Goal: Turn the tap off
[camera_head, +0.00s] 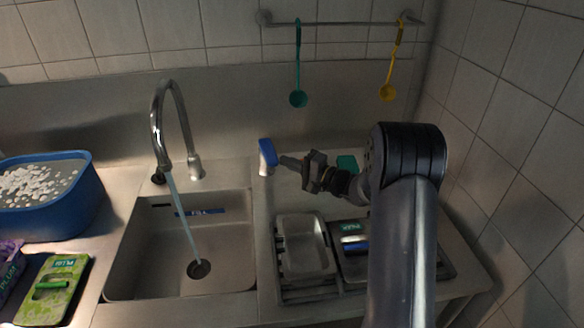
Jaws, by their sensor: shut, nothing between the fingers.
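The chrome tap (184,110) arches over the sink (125,262). A stream of water (186,222) runs from its spout into the basin near the drain. A small lever with a blue top (267,152) and pale base stands on the counter right of the tap. My gripper (283,161) is shut and empty. Its tips point left and are just right of the blue lever, at about its height. I cannot tell whether they touch it.
A blue tub (80,205) of white pieces and a green packet (55,290) are on the left counter. A metal tray (303,262) sits right of the sink. A teal ladle (298,98) and a yellow ladle (388,92) hang from the wall rail (345,22).

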